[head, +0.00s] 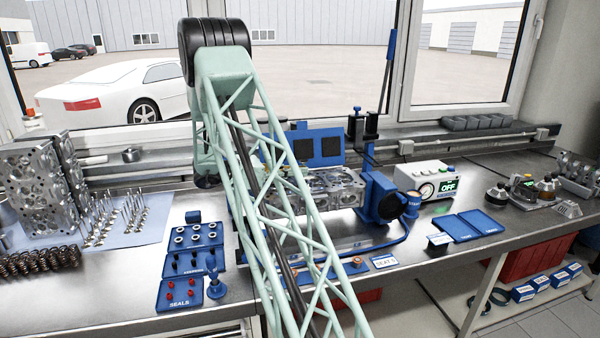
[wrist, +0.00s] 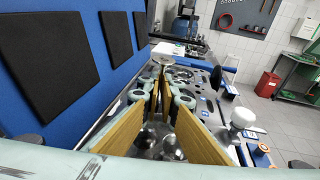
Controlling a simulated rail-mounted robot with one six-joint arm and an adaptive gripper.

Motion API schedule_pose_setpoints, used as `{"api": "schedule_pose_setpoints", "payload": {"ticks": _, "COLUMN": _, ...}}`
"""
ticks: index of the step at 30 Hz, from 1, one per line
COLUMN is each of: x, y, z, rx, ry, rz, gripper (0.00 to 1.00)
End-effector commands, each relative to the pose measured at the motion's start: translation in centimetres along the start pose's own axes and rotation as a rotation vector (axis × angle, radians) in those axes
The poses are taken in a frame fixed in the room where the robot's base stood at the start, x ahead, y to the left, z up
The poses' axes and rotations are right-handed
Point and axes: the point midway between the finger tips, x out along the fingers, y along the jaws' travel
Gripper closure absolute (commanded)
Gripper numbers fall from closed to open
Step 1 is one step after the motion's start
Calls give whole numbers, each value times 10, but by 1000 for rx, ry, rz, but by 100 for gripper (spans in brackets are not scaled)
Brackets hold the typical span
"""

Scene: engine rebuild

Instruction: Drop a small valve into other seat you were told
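The cylinder head (head: 330,187) sits in its blue fixture at the middle of the bench, partly hidden by my arm. Several valves (head: 133,212) stand upright on a pale mat at the left. In the wrist view, my gripper (wrist: 161,105) has tan pads and grey-green fingers, low over a metal surface. Shiny rounded metal (wrist: 172,147) shows between the pads; I cannot tell whether it is a valve or part of the cylinder head. In the head view my gripper is hidden behind my arm.
Blue seal trays (head: 190,290) lie front left of the fixture. More cylinder heads (head: 35,185) and springs (head: 40,262) stand at the far left. A tester box (head: 430,180) is right of the fixture. The blue panel (wrist: 70,60) rises close on the wrist view's left.

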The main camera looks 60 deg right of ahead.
Motion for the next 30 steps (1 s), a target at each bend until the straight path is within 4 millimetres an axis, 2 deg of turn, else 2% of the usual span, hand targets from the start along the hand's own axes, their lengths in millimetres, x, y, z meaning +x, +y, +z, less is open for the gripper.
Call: {"api": "schedule_pose_setpoints", "payload": {"ticks": 30, "x": 2, "y": 0, "z": -11, "rx": 0, "ry": 0, "rz": 0, "gripper": 100}}
